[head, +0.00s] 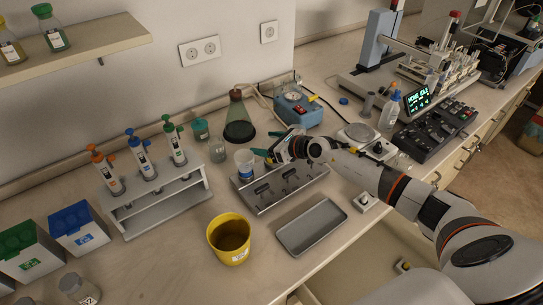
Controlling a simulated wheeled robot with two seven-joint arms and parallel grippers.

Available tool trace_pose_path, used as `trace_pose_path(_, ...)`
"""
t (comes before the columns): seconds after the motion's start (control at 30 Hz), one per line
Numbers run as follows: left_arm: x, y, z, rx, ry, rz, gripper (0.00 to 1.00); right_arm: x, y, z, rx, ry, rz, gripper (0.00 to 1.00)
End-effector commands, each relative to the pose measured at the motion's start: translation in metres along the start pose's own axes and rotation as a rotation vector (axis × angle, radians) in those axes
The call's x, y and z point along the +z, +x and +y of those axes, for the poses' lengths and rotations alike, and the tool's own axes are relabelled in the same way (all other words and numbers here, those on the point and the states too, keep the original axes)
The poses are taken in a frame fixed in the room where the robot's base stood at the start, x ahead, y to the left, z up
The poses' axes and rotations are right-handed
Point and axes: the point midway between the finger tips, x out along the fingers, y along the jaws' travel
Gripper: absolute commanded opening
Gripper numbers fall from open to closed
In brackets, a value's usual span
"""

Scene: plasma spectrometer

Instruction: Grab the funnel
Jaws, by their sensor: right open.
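My right gripper (268,143) reaches in from the right above the back of a metal rack (282,186). Its teal fingertips point left and are apart, with nothing clearly held between them. A clear vessel with a blue band (244,165) stands just left of the fingertips, at the rack's back left corner. I cannot tell whether it is the funnel or a beaker. No other funnel shape is clear; the gripper and arm hide part of the rack and the bench behind it. My left gripper is out of view.
A dark conical flask (238,122) and a small glass beaker (217,151) stand behind. A blue device (297,112) is behind the gripper. A pipette stand (155,202) is left; a yellow bucket (229,241) and grey tray (311,227) are in front. A balance (357,136) stands right.

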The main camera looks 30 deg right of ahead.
Motion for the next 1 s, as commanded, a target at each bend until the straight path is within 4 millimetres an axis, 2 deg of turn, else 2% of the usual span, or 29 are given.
trace_pose_path(0.13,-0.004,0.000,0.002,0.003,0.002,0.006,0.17,0.000,0.000,0.000,0.000,0.000,0.000,0.75)
trace_pose_path(0.17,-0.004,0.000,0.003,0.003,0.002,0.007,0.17,0.000,0.000,0.000,0.000,0.000,0.000,0.71)
trace_pose_path(0.43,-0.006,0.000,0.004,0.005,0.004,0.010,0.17,0.000,-0.001,0.000,0.000,0.001,0.000,0.27)
trace_pose_path(0.73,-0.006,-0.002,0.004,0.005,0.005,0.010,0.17,-0.005,-0.003,0.000,0.000,0.000,0.001,0.26)
trace_pose_path(1.0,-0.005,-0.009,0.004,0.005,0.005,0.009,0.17,-0.050,-0.021,0.000,0.000,-0.003,0.003,0.26)
